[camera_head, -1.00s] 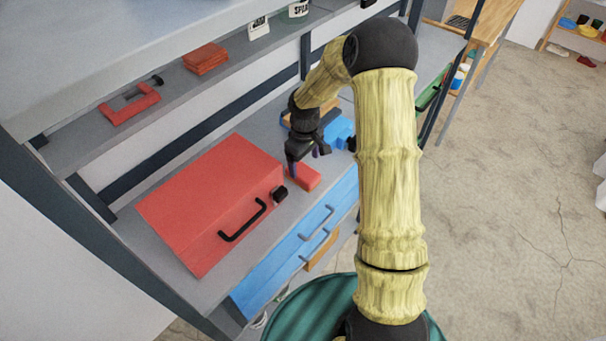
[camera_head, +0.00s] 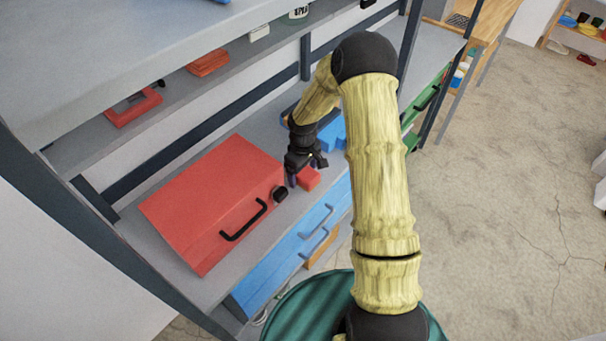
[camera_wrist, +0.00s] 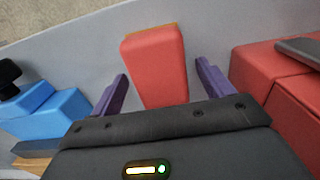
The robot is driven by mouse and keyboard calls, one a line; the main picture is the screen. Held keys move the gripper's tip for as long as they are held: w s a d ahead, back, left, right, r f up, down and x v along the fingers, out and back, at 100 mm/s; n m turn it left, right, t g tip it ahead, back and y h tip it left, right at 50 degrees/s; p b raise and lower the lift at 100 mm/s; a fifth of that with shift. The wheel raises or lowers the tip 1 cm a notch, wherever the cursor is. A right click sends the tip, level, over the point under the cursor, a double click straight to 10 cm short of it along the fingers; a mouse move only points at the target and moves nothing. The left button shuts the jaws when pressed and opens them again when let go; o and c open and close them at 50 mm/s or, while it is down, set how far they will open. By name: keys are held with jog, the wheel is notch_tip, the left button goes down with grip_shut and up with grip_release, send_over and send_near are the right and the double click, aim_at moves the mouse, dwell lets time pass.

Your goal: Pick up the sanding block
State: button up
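The sanding block (camera_wrist: 155,65) is a red block with a thin tan layer along its far edge. It lies on the grey workbench and also shows in the head view (camera_head: 308,179), just right of the red toolbox. My gripper (camera_wrist: 163,88) is open, with one purple finger on each side of the block in the wrist view and a gap on both sides. The block's near end is hidden behind the gripper body. In the head view my gripper (camera_head: 306,168) is right at the block and partly covers that area.
A red toolbox (camera_head: 210,200) with a black handle stands close on the left. A blue object (camera_wrist: 50,112) lies on the other side of the block. Blue drawers (camera_head: 300,250) are below the bench, and a shelf (camera_head: 85,135) runs above it.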

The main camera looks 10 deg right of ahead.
aim_at(303, 171)
jog(key=c, duration=1.1)
notch_tip(303, 171, up, 10)
jog(key=shift+b, duration=0.85)
jog(key=shift+o, duration=1.3)
jog(key=shift+c, duration=0.4)
jog(key=shift+w, duration=0.1)
